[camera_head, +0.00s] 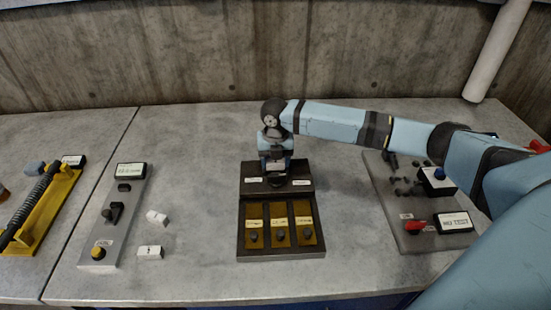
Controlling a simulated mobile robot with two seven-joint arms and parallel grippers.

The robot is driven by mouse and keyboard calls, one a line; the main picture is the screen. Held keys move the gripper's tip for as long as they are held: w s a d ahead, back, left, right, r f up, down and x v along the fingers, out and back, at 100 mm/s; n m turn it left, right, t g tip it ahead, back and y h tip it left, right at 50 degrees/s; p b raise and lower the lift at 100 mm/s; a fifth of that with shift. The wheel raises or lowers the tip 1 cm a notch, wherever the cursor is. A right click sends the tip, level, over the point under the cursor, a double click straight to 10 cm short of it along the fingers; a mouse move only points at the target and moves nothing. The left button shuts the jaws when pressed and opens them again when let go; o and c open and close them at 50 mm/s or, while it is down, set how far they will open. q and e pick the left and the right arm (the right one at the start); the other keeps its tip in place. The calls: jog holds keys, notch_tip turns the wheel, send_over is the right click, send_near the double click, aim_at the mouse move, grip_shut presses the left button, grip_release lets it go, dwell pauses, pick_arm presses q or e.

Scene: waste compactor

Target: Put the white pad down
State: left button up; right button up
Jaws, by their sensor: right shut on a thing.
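My right gripper (275,172) points down over the back part of a dark board (241,215), between two small white labels. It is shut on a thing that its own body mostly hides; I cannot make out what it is. A dark round part (276,183) shows just below the fingers. Two small white blocks lie on the grey table to the left: one white block (157,217) and, nearer the front, another white block (150,252). I cannot tell whether either is the white pad. My left gripper is not in view.
The board has three yellow-brown compartments (280,222) with dark knobs. A grey panel (115,215) with a lever and yellow button stands left, a yellow frame with a spring (45,205) farther left. A grey panel with a red knob (414,227) stands right.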

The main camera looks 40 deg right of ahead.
jog(key=o, duration=0.8)
jog(key=shift+s+a+f, duration=0.1)
jog(key=shift+s+f, duration=0.1)
jog(key=shift+f, duration=0.3)
jog(key=shift+c, duration=0.2)
jog(key=shift+o, duration=0.8)
jog(key=shift+f, duration=0.1)
jog(key=shift+a, duration=0.1)
notch_tip(320, 180, up, 14)
jog(key=shift+w+d+f, duration=0.2)
jog(key=shift+w, duration=0.05)
jog(key=shift+f, duration=0.1)
